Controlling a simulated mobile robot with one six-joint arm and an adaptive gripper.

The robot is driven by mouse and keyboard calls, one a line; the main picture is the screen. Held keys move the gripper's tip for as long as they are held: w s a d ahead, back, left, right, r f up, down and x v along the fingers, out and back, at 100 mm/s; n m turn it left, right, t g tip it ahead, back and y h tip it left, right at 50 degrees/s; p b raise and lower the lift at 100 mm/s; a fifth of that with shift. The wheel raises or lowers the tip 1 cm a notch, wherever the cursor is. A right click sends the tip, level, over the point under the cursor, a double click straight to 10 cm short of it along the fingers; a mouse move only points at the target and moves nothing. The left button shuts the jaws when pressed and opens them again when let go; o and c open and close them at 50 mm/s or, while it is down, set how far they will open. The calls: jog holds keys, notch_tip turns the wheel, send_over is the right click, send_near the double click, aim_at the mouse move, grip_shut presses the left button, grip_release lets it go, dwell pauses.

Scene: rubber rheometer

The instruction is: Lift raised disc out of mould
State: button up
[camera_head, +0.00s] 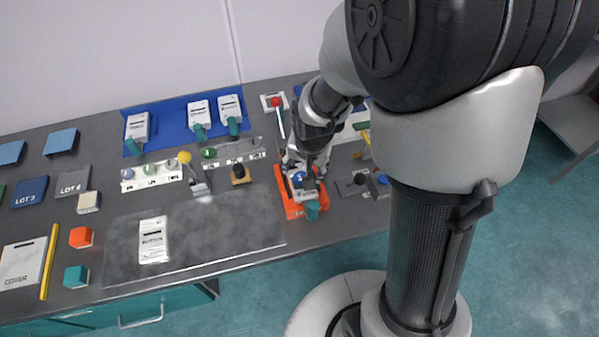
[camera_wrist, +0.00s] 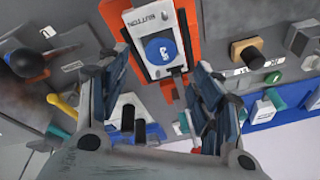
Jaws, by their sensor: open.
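My gripper (camera_wrist: 160,62) is open, with one finger on each side of the mould's end and nothing between the tips that I can see held. In the head view, the mould (camera_head: 306,193) with a teal handle rests on the orange base (camera_head: 285,195). My gripper (camera_head: 303,165) hangs down over it and partly hides the disc (camera_head: 299,177).
A white "BUTTON" plate (camera_head: 153,246) lies on the grey mat (camera_head: 200,225) to the left. Several white moulds lie on a blue mat (camera_head: 170,112) behind. A dark-knobbed block (camera_head: 240,174) stands left of the base, and a plate with knobs (camera_head: 352,184) stands right of it.

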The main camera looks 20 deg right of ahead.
aim_at(302, 174)
jog(key=x, duration=0.2)
jog(key=b+x, duration=0.1)
jog(key=x, duration=0.1)
jog(key=shift+s+a+f+b, duration=0.15)
jog(key=shift+s+f+b, duration=0.05)
jog(key=shift+b, duration=0.1)
jog(key=shift+w+f, duration=0.15)
jog(key=shift+f, duration=0.15)
jog(key=shift+r, duration=0.1)
jog(key=shift+c, duration=0.4)
jog(key=c, duration=0.8)
jog(key=shift+r, duration=0.1)
jog(key=shift+c, duration=0.2)
